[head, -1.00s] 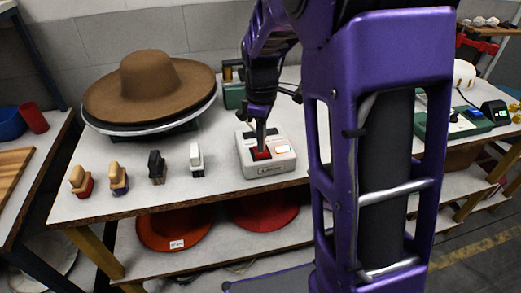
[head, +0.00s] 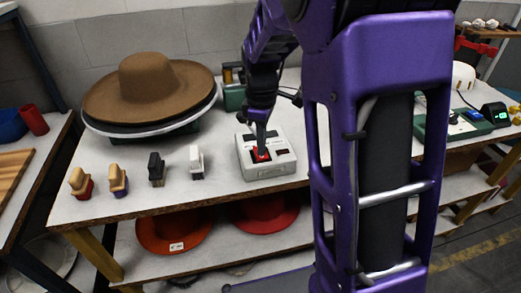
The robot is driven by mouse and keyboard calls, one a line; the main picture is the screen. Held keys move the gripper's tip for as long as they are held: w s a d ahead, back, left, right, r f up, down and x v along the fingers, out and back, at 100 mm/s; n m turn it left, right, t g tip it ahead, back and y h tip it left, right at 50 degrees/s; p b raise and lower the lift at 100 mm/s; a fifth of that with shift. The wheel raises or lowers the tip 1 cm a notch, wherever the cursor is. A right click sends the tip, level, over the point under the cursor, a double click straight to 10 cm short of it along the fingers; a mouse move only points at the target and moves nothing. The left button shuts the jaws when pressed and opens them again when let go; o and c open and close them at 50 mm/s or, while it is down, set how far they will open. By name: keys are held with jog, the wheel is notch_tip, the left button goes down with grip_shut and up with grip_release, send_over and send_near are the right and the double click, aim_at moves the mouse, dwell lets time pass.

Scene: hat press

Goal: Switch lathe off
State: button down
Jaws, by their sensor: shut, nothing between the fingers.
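The grey switch box (head: 268,168) sits near the front edge of the table, right of the small brushes. It has a red button (head: 262,155) on the left of its top and a small window (head: 283,152) on the right, which is dark. My gripper (head: 261,147) is shut and points down, its tips at the red button and seemingly touching it. The tips hide part of the button. The lathe (head: 184,128) seems to be the base under the brown hat (head: 148,85), mostly hidden by the hat's brim.
Several small brushes (head: 118,180) stand in a row left of the box. A green device (head: 234,95) stands behind it. Red and orange hats (head: 175,230) lie on the shelf below. A green control panel (head: 455,125) is on the right.

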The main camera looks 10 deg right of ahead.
notch_tip(320, 180, up, 6)
jog(key=p, duration=0.4)
jog(key=shift+r, duration=0.15)
jog(key=shift+d, duration=0.1)
dwell(0.3)
